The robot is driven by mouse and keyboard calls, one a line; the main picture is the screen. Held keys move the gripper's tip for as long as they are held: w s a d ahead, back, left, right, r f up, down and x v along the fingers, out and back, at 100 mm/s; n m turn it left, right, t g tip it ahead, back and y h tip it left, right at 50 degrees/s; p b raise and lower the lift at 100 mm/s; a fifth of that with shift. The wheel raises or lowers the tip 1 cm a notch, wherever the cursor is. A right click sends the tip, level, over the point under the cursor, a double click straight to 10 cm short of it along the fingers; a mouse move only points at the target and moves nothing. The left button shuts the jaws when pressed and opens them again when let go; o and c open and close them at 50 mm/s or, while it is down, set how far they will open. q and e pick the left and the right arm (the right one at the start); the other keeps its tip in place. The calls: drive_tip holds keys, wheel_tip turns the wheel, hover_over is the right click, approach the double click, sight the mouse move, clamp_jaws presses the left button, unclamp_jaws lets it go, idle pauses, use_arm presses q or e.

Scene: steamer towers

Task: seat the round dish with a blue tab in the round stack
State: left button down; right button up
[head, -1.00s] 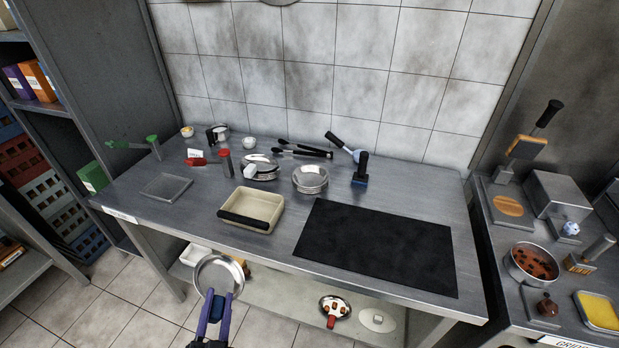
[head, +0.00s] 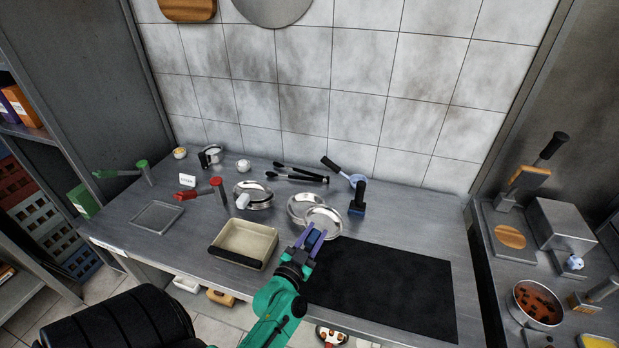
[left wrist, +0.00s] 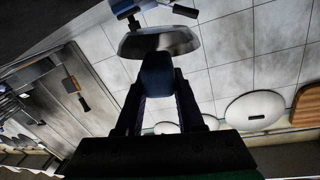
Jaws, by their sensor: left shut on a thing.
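My left gripper (head: 312,237) is shut on the blue tab of a shiny round metal dish (head: 325,220). In the left wrist view the dish (left wrist: 160,42) shows edge-on beyond the fingers, with the blue tab (left wrist: 157,78) between them. The round stack (head: 298,206), a shiny metal one, stands on the steel table just behind and left of the held dish. The dish overlaps its right front part in the head view. I cannot tell whether they touch. My right gripper is not in view.
A second round metal piece (head: 259,187) with a white tab stands left of the stack. A cream rectangular pan (head: 246,241) lies in front left, a black mat (head: 385,285) in front right. A black-handled tool (head: 357,198) stands at the right, tongs (head: 300,172) behind.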

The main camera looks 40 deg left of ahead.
use_arm(q)
drive_tip(key=w+a+r+n+y+p, duration=0.2)
drive_tip(key=w+a+r+n, duration=0.3)
drive_tip(key=a, duration=0.5)
drive_tip(key=shift+w+a+r+g+y+p, duration=0.4)
drive_tip(key=shift+w+r+y, duration=0.1)
drive_tip(key=shift+r, duration=0.25)
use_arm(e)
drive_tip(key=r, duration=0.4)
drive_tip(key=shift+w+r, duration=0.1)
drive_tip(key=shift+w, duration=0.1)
use_arm(q)
drive_tip(key=shift+r, duration=0.1)
wheel_tip(320, 180, down, 5)
drive_tip(key=b, duration=0.4)
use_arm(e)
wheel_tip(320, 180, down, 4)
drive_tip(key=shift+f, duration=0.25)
use_arm(q)
drive_tip(key=shift+f+b, duration=1.65)
drive_tip(key=shift+f, duration=0.1)
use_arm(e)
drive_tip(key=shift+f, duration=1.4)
use_arm(q)
drive_tip(key=shift+f, duration=0.25)
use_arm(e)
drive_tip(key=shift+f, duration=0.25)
